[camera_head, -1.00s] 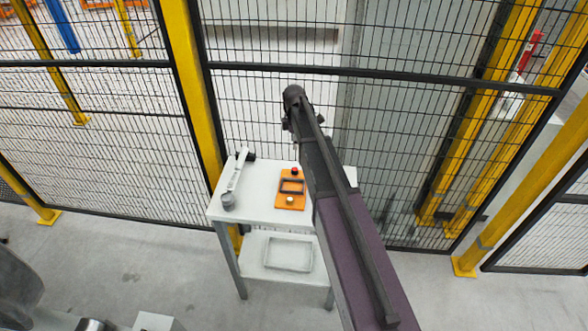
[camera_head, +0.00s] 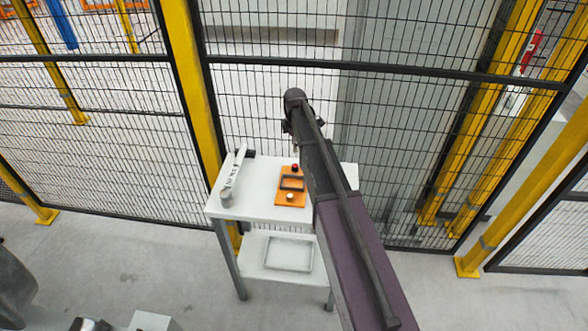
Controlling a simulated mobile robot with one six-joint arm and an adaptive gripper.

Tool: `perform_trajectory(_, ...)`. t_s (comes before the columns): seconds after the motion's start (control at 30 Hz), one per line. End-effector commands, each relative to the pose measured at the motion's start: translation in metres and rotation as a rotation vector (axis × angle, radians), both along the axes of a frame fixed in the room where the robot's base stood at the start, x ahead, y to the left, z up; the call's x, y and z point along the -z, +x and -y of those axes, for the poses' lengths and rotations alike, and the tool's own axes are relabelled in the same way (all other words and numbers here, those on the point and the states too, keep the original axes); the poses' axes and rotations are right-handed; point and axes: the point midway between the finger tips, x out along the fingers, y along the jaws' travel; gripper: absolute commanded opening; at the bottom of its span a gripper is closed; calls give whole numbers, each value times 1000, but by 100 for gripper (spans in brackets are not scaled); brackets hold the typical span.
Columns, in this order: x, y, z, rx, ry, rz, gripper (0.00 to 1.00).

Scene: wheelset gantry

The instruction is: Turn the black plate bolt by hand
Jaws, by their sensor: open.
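I cannot make out a black plate or its bolt in this view. My arm reaches up from the lower right across the picture to a dark rounded end just above the small table. Small dark parts stick out on the left side of my arm below that end, too small to identify. My gripper's fingertips cannot be made out. An orange plate (camera_head: 291,199) with a black rectangular frame, a red knob (camera_head: 295,168) and a pale knob (camera_head: 290,197) lies on the table, left of my arm.
The white two-level table (camera_head: 260,208) stands before a black mesh fence with yellow posts (camera_head: 190,90). A pale long tool with a grey cylindrical end (camera_head: 226,197) lies at its left. A shallow tray (camera_head: 289,253) is on the lower shelf.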

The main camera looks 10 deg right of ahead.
Motion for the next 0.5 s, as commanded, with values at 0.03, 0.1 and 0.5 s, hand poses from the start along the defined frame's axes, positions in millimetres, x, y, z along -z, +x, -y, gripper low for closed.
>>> perform_trajectory(0.03,8,0,0,0,0,0,53)
perform_trajectory(0.1,13,0,0,0,0,0,53)
perform_trajectory(0.5,43,0,1,1,0,0,53)
